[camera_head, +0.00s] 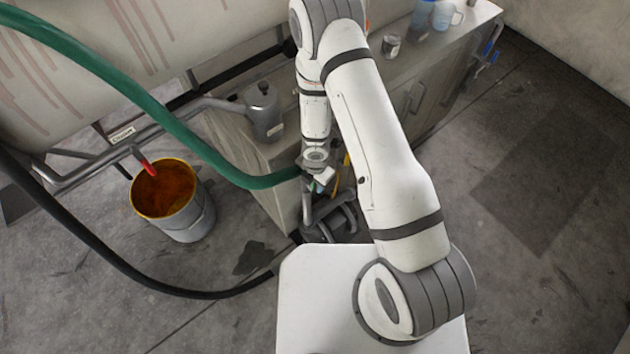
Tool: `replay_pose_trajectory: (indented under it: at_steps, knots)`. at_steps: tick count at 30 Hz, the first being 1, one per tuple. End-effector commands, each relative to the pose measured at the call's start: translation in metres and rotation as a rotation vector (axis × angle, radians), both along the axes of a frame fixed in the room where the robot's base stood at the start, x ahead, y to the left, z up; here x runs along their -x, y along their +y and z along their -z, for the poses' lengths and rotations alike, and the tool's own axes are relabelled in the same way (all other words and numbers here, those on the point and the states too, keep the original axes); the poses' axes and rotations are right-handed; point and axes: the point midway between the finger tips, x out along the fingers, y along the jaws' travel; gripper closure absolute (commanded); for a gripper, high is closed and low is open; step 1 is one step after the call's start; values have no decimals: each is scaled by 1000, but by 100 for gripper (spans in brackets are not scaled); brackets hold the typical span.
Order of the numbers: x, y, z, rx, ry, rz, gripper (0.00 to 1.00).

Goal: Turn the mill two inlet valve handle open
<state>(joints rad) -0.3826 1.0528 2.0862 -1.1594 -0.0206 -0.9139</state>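My gripper (322,181) is at the end of my arm in the middle of the view, near the front corner of the metal bench. It is small and partly hidden, so I cannot tell if its fingers are open or shut. The end of a green hose (160,112) meets dark pipework right beside it. A small yellow part (347,160) shows just behind my gripper, largely hidden by my arm. A red handle (148,167) sits on a grey pipe at the left, above a bucket, well apart from my gripper. No readable label marks the mill two inlet valve.
A bucket (195,222) of orange-brown liquid stands on the floor at left. A black hose (150,279) curves across the floor. A grey canister (265,112), a tin (391,46) and blue jugs stand on the bench (455,45). The floor at right is clear.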

Motion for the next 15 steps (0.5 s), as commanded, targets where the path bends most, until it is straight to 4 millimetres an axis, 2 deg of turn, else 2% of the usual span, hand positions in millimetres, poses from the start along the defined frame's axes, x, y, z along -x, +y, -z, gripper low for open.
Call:
replay_pose_trajectory:
  at_steps: [1, 15]
  knots:
    - [0, 0, -9, 0, 0, 0, 63]
    - [0, -2, -67, 1, 1, 1, 63]
